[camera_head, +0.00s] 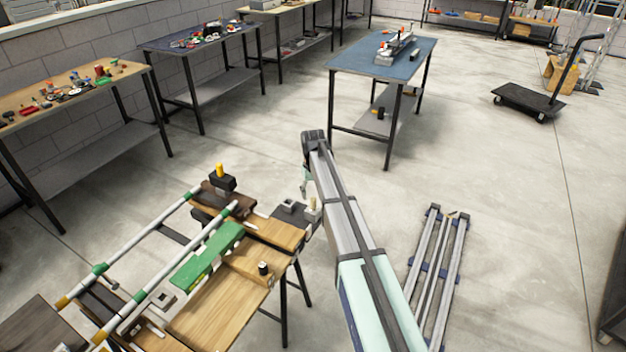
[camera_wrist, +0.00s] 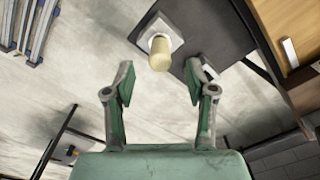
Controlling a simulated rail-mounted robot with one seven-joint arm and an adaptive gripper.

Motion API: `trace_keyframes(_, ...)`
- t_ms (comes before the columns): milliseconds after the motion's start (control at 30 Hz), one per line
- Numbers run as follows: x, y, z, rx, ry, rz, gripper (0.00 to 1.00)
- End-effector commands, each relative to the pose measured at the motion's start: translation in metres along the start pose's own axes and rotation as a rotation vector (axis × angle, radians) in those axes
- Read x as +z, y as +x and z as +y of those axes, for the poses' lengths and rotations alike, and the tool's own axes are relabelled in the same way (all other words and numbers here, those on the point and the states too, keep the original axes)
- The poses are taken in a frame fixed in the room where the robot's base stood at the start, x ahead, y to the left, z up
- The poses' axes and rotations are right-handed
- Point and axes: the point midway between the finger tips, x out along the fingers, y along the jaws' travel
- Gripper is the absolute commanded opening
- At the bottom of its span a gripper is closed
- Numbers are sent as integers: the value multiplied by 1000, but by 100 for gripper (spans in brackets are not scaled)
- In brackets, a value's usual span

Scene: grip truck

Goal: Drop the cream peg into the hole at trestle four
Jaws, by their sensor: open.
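The cream peg (camera_head: 312,204) stands on a small pale block at the right end of the wooden bench. In the wrist view the cream peg (camera_wrist: 159,55) rises from a white square block (camera_wrist: 155,25) at the edge of a dark plate (camera_wrist: 205,30). My gripper (camera_wrist: 160,82) is open and empty, its fingers spread either side of the peg's line, with the peg just beyond the tips. In the head view my gripper (camera_head: 304,188) hangs just beside the peg, partly behind my arm. No trestle number is readable, and I cannot tell which hole is trestle four's.
A yellow peg (camera_head: 219,170) stands on a black block, and a black peg (camera_head: 263,268) on the wooden board. A green beam (camera_head: 205,254) and long rails cross the bench. A blue-topped table (camera_head: 385,58) stands behind. Folded rails (camera_head: 437,265) lie on the floor at right.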

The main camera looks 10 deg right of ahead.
Motion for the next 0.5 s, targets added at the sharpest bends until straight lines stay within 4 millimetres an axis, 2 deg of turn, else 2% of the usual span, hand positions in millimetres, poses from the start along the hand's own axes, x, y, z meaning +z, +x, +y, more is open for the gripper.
trace_keyframes(100, 0, 18, 0, 0, 0, -1, 56)
trace_keyframes(233, 0, 32, 0, 0, 0, 0, 56)
trace_keyframes(500, 0, 43, 0, 0, 0, 0, 56)
